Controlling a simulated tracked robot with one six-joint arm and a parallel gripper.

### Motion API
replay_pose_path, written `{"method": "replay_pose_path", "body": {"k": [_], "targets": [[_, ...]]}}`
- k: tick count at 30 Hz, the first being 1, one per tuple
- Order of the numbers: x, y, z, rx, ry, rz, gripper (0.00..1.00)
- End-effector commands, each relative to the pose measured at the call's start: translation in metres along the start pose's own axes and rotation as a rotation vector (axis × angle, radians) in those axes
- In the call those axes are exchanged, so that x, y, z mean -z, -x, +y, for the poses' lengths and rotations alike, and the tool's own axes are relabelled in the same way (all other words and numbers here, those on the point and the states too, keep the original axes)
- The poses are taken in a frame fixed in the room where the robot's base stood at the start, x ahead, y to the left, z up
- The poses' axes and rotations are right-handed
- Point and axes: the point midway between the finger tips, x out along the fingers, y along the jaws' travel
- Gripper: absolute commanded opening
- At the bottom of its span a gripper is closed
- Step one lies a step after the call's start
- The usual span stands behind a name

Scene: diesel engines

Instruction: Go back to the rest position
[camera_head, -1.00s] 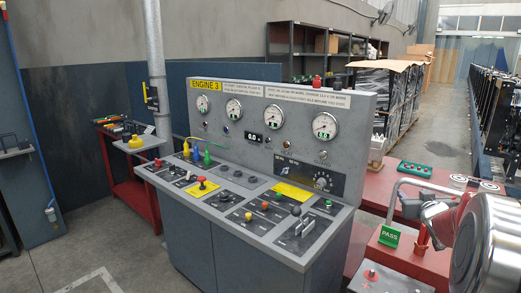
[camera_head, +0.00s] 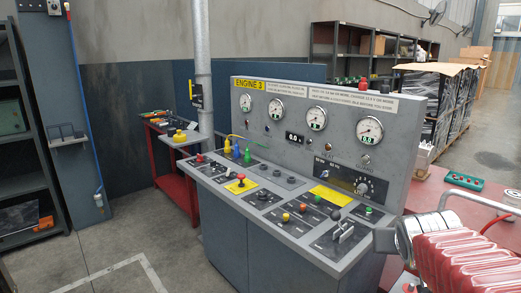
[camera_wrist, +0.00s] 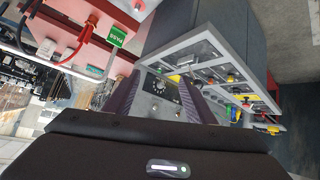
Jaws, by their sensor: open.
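In the wrist view my gripper (camera_wrist: 157,88) shows as two dark purple fingers, spread apart with nothing held between them. Beyond them, at a distance, is the grey engine console (camera_head: 222,220). The wrist view shows its control desk (camera_wrist: 205,45) turned and tilted. In the head view, parts that look like my arm, a silver joint and a red-and-white ribbed section, fill the lower right corner. I cannot make out the gripper's fingers there.
A red side table (camera_head: 172,185) stands left of the console, by a grey pipe (camera_head: 203,70). A red bench (camera_head: 425,195) with a green tray (camera_head: 464,180) is at right. A green PASS sign (camera_wrist: 117,36) shows in the wrist view. Floor at front left is clear.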

Motion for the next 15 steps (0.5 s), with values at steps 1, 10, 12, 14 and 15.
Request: {"method": "replay_pose_path", "body": {"k": [1, 10, 12, 14, 15], "targets": [[-0.011, 0.012, -0.012, 0.020, 0.008, -0.020, 0.50], [-0.095, 0.075, -0.067, 0.148, 0.068, -0.187, 0.50], [-0.116, 0.090, -0.079, 0.183, 0.087, -0.227, 0.50], [-0.134, 0.103, -0.087, 0.213, 0.104, -0.261, 0.50], [-0.145, 0.110, -0.092, 0.231, 0.116, -0.280, 0.50]]}}
